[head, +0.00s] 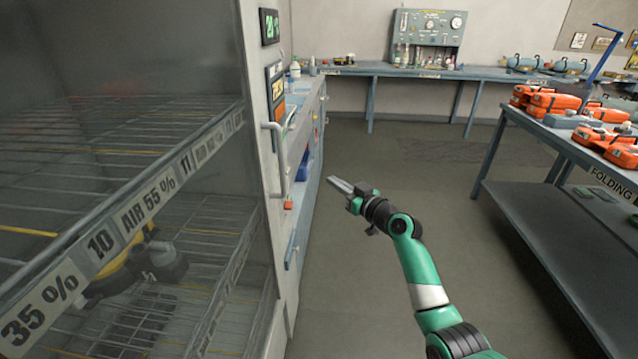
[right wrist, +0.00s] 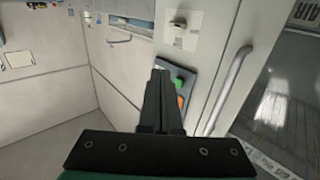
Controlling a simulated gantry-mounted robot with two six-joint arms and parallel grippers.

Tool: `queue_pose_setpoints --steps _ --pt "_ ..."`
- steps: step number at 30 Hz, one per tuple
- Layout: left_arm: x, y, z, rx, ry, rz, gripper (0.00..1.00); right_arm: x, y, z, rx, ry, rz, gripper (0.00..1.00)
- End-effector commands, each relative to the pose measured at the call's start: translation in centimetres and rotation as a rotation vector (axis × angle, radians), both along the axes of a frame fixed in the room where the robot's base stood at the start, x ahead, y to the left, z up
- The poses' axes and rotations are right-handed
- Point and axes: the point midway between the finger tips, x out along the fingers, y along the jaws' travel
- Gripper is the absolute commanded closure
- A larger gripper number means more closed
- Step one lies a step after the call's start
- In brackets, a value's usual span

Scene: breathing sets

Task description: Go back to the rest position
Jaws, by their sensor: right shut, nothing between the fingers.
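My right gripper (head: 342,186) reaches in from the lower right of the head view, its fingers pointing left toward the cabinet side. It is shut and empty. The gripper fingers (right wrist: 160,100) also show in the right wrist view, together and with nothing between them. The gripper is in free air, apart from the cabinet's door handle (head: 279,160), which stands to its left in the head view. My left gripper is not in view.
A glass-fronted drying cabinet (head: 255,90) with wire racks fills the left. A folding table (head: 565,150) with orange sets (head: 550,101) stands at the right. A workbench (head: 420,72) runs along the back wall. The floor (head: 400,160) between them is clear.

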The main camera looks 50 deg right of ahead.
Motion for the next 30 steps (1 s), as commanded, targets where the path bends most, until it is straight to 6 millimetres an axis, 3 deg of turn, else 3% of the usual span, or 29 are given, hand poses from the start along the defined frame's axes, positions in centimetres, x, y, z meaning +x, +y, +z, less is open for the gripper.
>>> queue_pose_setpoints --steps 4,15,18,20,23,27,30 --pt "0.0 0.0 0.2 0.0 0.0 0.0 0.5 -0.9 -0.8 0.0 0.0 0.0 -0.001 1.0" --pt "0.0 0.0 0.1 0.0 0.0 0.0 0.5 -0.9 -0.8 0.0 0.0 -0.001 0.0 1.0" --pt "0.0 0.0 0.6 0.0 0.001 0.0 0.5 -0.6 -0.1 1.1 -0.012 -0.008 0.009 1.0" --pt "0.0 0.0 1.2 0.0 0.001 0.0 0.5 -0.1 1.2 3.0 -0.027 -0.023 0.025 1.0" --pt "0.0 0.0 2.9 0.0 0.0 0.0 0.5 1.1 5.0 8.2 -0.076 -0.068 0.067 1.0" --pt "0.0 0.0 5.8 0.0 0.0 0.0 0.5 2.0 12.8 18.0 -0.151 -0.172 0.138 1.0" --pt "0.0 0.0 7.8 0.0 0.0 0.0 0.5 1.2 18.6 24.8 -0.189 -0.263 0.18 1.0"
